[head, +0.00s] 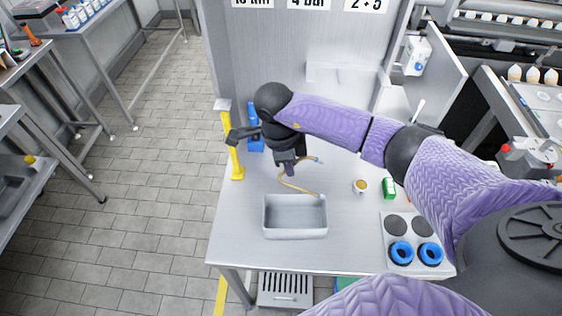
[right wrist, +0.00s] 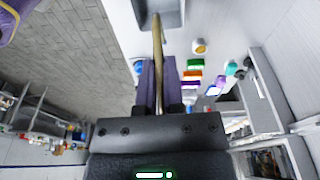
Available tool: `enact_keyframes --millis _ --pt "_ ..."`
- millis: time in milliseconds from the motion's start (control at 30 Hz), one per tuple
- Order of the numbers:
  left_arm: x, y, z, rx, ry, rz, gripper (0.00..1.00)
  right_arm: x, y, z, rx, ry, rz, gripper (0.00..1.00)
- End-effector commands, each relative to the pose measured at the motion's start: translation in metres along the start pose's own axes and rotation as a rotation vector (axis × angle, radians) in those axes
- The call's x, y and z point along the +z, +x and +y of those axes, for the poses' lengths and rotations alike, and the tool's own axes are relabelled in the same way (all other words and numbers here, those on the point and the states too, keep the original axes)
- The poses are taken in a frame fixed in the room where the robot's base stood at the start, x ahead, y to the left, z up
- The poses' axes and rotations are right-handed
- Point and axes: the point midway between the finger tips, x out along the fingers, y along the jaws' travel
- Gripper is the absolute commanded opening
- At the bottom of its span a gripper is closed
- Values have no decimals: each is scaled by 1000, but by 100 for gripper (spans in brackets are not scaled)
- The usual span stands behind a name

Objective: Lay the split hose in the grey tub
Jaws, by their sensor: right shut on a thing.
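The split hose (head: 298,187) is a thin tan, bent length, held in my right gripper (head: 290,169) above the table behind the tub. One end reaches right and down toward the tub's back rim; a pale end sticks out to the right of the jaws. The grey tub (head: 295,234) is a rectangular open metal pan and looks empty. In the right wrist view the hose (right wrist: 158,42) runs between the purple fingers (right wrist: 157,75) toward the tub (right wrist: 175,18) at the top edge. Whether it touches the rim is unclear. My left gripper is out of view.
On the metal table (head: 235,245) stand a yellow post (head: 233,155), a blue item (head: 254,115), a small round cup (head: 360,186) and a green box (head: 389,188). A plate with blue rings (head: 400,252) lies right of the tub. The table left of the tub is clear.

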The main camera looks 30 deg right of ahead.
Motion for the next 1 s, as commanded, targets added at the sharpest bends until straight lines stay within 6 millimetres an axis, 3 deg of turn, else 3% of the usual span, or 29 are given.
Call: enact_keyframes --millis 433,1000 --pt "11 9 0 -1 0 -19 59 1 9 0 0 -3 0 0" --pt "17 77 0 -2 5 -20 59 14 85 0 -1 -1 1 0"
